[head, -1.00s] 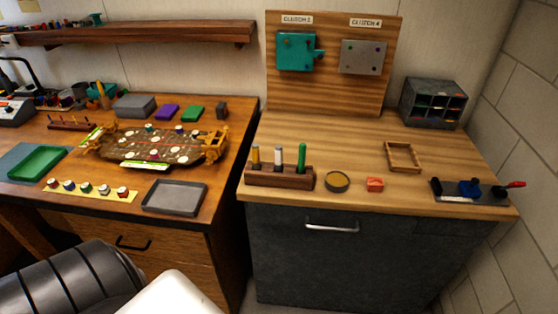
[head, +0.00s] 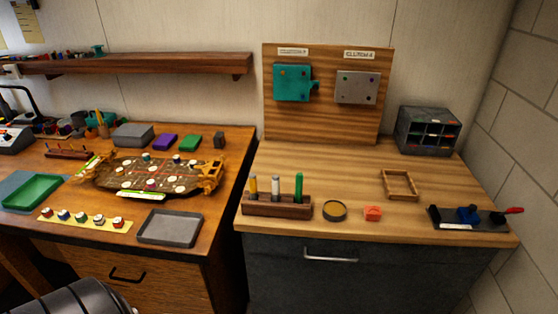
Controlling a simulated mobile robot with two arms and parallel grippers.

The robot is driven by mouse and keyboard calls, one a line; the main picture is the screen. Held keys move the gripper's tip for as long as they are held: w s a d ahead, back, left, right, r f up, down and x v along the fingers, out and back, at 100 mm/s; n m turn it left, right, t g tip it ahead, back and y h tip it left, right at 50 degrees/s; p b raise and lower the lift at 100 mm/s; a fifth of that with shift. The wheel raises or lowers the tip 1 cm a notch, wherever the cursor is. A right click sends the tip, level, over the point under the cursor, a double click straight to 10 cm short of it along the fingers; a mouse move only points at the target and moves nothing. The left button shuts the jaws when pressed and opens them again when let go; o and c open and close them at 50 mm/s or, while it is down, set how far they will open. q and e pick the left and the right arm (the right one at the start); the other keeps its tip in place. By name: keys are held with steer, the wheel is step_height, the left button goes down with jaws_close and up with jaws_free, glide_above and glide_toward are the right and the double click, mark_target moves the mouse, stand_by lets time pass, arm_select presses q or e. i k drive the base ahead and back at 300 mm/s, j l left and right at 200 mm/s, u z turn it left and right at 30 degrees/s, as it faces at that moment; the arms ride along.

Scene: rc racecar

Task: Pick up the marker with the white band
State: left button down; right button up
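Three markers stand upright in a dark wooden holder (head: 278,208) near the front left of the right-hand counter. The left one (head: 253,188) is yellow-orange with a dark lower part. The middle one (head: 275,186) is white or pale grey on its upper part. The right one (head: 299,187) is green and tallest. Their lower ends are hidden in the holder, and a white band is too small to make out for certain. Neither of my grippers is in view. A dark ribbed part, likely of my arm, shows at the bottom left.
A grey organizer (head: 429,131) stands behind. The counter behind the markers is clear.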

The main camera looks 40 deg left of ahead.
mark_target(276, 178)
steer(key=i+u, duration=0.1)
steer(key=u, duration=0.3)
steer(key=l+u, duration=0.1)
steer(key=u, duration=0.3)
steer(key=i+l+u, duration=0.1)
steer(key=u, duration=0.3)
steer(key=l+u, duration=0.15)
steer(key=u, duration=0.25)
steer(key=i, duration=0.05)
